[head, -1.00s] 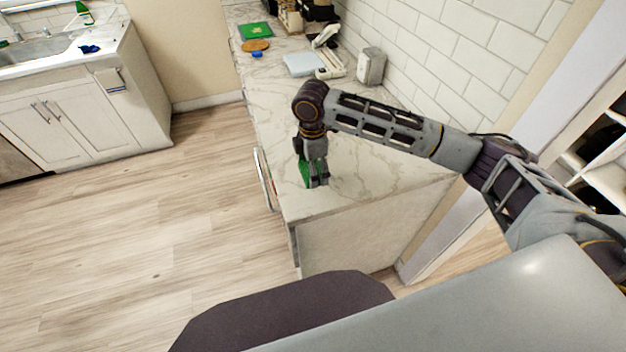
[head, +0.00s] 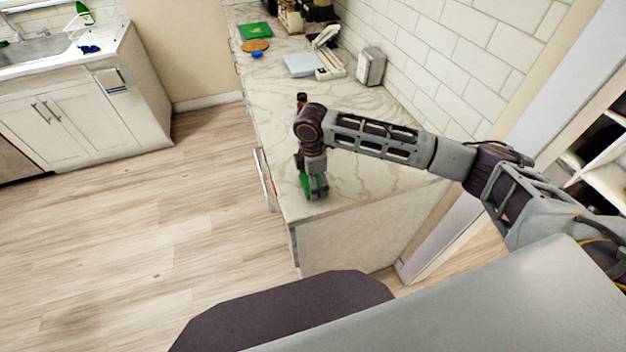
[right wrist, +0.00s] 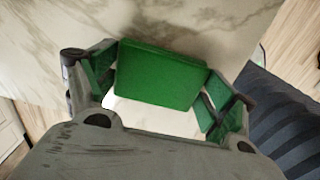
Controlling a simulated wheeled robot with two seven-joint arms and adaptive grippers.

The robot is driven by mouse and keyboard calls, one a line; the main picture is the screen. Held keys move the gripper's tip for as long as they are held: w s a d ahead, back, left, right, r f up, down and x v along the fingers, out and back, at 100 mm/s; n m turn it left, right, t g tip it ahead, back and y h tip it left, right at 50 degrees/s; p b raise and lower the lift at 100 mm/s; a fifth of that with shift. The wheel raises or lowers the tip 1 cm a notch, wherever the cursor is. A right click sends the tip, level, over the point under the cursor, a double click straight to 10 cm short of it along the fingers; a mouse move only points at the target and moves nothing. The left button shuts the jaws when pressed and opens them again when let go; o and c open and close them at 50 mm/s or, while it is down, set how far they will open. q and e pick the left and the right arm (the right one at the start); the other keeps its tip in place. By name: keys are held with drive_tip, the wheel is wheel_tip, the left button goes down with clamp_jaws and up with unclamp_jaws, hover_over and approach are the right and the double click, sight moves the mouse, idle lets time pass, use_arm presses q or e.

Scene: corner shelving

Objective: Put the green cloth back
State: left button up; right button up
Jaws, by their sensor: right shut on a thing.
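The green cloth (head: 306,184) is at the near end of the marble counter (head: 372,187), held in my right gripper (head: 316,192). In the right wrist view the cloth (right wrist: 160,76) is a flat green block between the two fingers, with green also showing along each finger. My right gripper points down at the counter, near its front corner. I cannot tell whether the cloth touches the counter. My left gripper is not in view.
A small dark bottle (head: 301,101) stands just behind my right arm. A pale blue board (head: 303,64), a metal dispenser (head: 370,67) and a green mat (head: 255,31) are farther back. The tiled wall (head: 440,60) bounds the right side. Counter between the bottle and the board is clear.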

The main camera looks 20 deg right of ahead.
drive_tip(key=shift+f, duration=0.15)
drive_tip(key=o, duration=0.9)
drive_tip(key=shift+o, duration=0.2)
wheel_tip(320, 180, up, 12)
drive_tip(key=shift+b, duration=0.45)
drive_tip(key=shift+a, duration=0.1)
idle(0.3)
